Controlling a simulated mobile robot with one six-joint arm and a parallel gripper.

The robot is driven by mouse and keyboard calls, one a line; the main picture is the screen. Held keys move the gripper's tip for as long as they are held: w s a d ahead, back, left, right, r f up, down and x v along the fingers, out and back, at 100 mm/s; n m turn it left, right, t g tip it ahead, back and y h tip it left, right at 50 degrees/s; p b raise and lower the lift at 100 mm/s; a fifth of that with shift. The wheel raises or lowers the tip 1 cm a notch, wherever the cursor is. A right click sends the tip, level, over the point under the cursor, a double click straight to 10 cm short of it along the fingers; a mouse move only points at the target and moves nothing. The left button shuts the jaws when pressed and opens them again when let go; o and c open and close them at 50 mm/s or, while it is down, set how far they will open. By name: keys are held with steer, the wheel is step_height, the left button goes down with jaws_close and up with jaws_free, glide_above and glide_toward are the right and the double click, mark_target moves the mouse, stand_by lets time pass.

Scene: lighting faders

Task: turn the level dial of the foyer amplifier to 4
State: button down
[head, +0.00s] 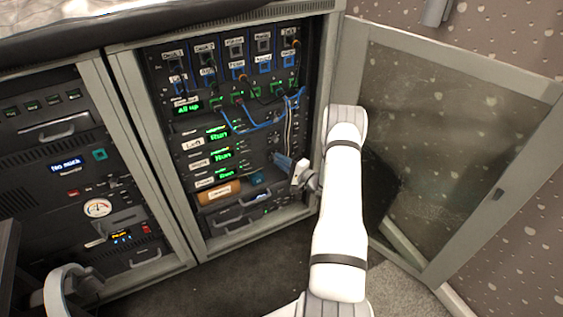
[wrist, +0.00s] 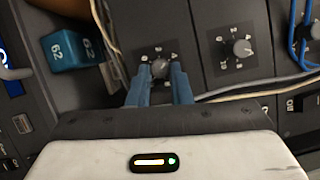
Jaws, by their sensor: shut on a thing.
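My gripper (wrist: 161,78) has its blue fingers shut on a small grey round dial (wrist: 160,68) on a dark rack panel, in the wrist view. White marks of a scale ring this dial; its pointer and numbers are too small to read. A second dial (wrist: 243,48), free of the gripper, sits to its right. In the head view my gripper (head: 284,162) reaches the right side of the open rack, beside three units with green "Run" displays (head: 222,155). Their white labels are too small to tell surely which is the foyer amplifier. The held dial is hidden there.
A glass rack door (head: 450,130) stands open on the right, close to my arm. Blue and white cables (head: 290,115) hang near the gripper. A blue block marked 62 (wrist: 70,50) and pale cables (wrist: 250,88) lie near the held dial.

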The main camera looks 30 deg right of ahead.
steer(key=shift+f+m, duration=0.15)
steer(key=shift+m, duration=0.55)
steer(key=shift+t, duration=0.3)
steer(key=c, duration=1.3)
jaws_free()
steer(key=p+v, duration=0.1)
steer(key=v, duration=0.6)
steer(key=shift+s+d, duration=0.2)
steer(key=shift+s, duration=0.15)
